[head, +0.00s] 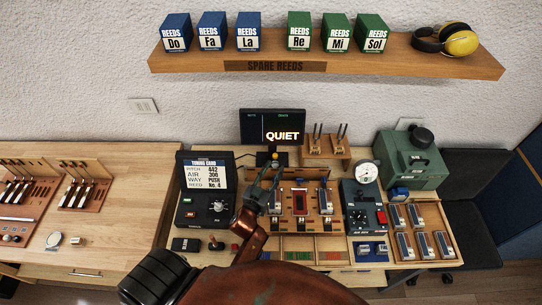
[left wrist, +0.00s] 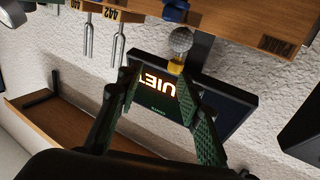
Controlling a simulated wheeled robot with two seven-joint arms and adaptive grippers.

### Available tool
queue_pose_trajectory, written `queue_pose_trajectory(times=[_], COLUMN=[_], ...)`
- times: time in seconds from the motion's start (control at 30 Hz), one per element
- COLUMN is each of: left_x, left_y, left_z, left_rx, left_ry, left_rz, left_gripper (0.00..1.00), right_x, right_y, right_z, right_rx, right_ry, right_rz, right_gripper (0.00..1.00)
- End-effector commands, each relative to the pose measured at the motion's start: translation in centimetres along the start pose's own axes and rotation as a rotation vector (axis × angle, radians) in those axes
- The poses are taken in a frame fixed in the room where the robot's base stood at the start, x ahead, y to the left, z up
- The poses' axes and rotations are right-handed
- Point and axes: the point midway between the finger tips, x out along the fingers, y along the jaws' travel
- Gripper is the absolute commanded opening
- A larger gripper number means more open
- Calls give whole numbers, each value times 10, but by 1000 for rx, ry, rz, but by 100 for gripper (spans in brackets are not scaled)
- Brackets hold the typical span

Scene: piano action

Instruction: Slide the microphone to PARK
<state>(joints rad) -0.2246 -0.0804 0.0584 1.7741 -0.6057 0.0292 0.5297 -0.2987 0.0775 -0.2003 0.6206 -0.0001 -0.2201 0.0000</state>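The microphone (left wrist: 181,41) has a silver mesh ball and a yellow collar. In the left wrist view it stands at the edge of a wooden strip, just beyond my fingertips. In the head view its yellow part (head: 274,155) shows below the screen. A PARK label (left wrist: 281,47) is on the wood to the right of the microphone in the left wrist view. My left gripper (head: 268,174) is open; its green fingers (left wrist: 158,78) are spread, with the microphone's collar near the gap. Whether they touch it I cannot tell. My right gripper is out of view.
The screen (head: 272,126) reading QUIET stands behind. Tuning forks (head: 328,136) stand on a wooden block to its right. A tuning card box (head: 207,188) is left, a round gauge (head: 367,173) and green case (head: 410,160) right. A reed shelf (head: 325,57) hangs above.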

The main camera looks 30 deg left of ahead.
Motion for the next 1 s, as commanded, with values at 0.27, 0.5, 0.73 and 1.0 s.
queue_pose_trajectory(times=[0.27,0.5,0.73,1.0], left_x=[16,53,70,71], left_y=[-19,-20,-21,-21], left_z=[1,1,2,2], left_rx=[-20,-19,-19,-18], left_ry=[1,0,-1,-1], left_rz=[-33,-33,-33,-33], left_gripper=[34,34,34,34], right_x=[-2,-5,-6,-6], right_y=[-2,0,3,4], right_z=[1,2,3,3], right_rx=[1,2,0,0], right_ry=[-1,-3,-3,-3], right_rz=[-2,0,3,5], right_gripper=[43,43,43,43])
